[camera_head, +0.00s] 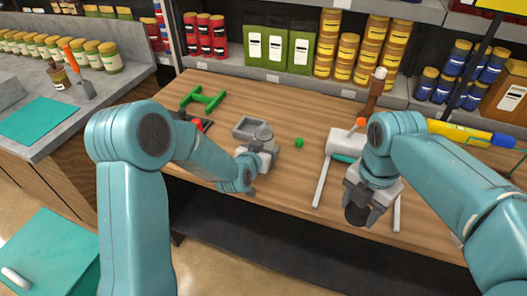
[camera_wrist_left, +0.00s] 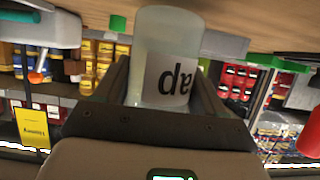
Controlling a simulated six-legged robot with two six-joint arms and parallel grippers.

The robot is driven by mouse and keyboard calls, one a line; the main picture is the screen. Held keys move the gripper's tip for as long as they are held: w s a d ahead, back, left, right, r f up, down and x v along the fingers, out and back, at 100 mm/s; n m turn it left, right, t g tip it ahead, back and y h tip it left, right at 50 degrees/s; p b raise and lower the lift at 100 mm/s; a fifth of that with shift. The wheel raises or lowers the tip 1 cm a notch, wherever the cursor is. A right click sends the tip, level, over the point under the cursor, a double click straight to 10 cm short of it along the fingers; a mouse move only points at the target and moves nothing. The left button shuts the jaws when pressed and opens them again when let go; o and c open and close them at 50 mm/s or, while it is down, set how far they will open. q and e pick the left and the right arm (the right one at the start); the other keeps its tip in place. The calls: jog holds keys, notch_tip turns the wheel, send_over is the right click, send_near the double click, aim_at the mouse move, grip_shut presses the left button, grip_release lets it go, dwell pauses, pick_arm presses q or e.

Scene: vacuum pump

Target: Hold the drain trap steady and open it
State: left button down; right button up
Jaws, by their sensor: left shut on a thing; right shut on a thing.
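The drain trap (camera_wrist_left: 165,45) is a pale, translucent cylinder with a partly visible, upside-down label in the left wrist view. My left gripper (camera_wrist_left: 165,92) is shut around it, one finger on each side. In the head view the left gripper (camera_head: 262,152) is above the wooden bench, with a grey rounded top (camera_head: 264,131) showing at it. My right gripper (camera_head: 366,199) is well to the right, near the front of the bench, shut on a dark round piece (camera_head: 356,214). The piece's underside and exact shape are hidden. The two grippers are apart.
A white device (camera_head: 346,143) with an orange knob stands behind my right gripper. A grey tray (camera_head: 250,127), green H-shaped piece (camera_head: 203,98) and small green piece (camera_head: 299,142) lie on the bench (camera_head: 300,185). Shelves of cans line the back. Bench between the grippers is mostly clear.

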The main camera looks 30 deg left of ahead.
pick_arm(q)
jog(key=shift+f, duration=0.6)
pick_arm(e)
jog(key=shift+r, duration=0.1)
jog(key=shift+a, duration=0.1)
pick_arm(q)
jog(key=shift+f+b, duration=0.2)
jog(key=shift+b, duration=0.1)
pick_arm(e)
jog(key=shift+f, duration=0.3)
pick_arm(q)
jog(key=shift+c, duration=0.5)
grip_release()
pick_arm(e)
jog(key=shift+r, duration=0.1)
pick_arm(q)
jog(key=shift+r, duration=0.15)
pick_arm(e)
jog(key=shift+r, duration=0.1)
